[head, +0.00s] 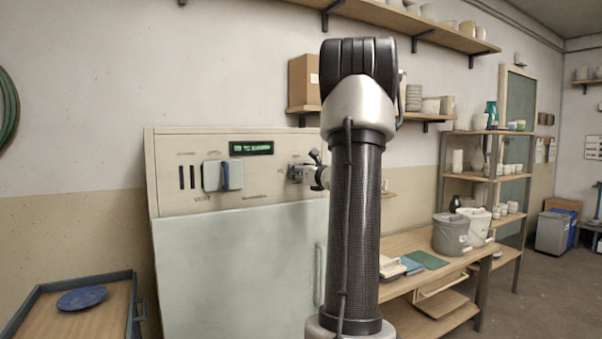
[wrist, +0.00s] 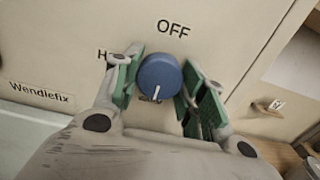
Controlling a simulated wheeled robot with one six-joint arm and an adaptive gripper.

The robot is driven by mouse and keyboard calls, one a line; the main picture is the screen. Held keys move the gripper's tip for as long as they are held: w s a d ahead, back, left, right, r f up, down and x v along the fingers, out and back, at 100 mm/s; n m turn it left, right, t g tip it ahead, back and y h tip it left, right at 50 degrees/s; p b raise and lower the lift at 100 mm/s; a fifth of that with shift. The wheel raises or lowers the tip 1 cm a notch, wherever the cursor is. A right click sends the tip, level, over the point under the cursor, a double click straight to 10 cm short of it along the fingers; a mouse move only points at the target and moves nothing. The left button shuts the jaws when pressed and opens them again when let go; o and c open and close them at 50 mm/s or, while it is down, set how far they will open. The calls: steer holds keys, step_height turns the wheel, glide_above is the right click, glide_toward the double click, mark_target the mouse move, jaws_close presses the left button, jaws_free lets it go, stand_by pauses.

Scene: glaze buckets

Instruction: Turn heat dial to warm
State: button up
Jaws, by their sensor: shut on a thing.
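The heat dial (wrist: 158,73) is a round blue knob on the cream panel (wrist: 90,70) in the wrist view. Its white pointer line points down, away from the word OFF above it. A label starting with H at left is partly covered by a finger, and a label below the dial is mostly hidden. My gripper (wrist: 160,88) has its green-padded fingers on either side of the dial, shut on it. In the head view my gripper (head: 312,174) is at the right end of the panel, partly behind my arm, and the dial is hidden there.
The panel tops a pale cabinet (head: 235,265) with a green display (head: 251,148) and a blue-grey switch block (head: 223,176). A cart (head: 78,315) with a blue plate (head: 82,299) stands at left. A wooden bench (head: 420,245) with buckets (head: 452,234) stands at right.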

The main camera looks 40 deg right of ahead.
steer(key=shift+f, duration=0.15)
steer(key=o, duration=1.1)
steer(key=shift+c, duration=0.2)
steer(key=v, duration=1.2)
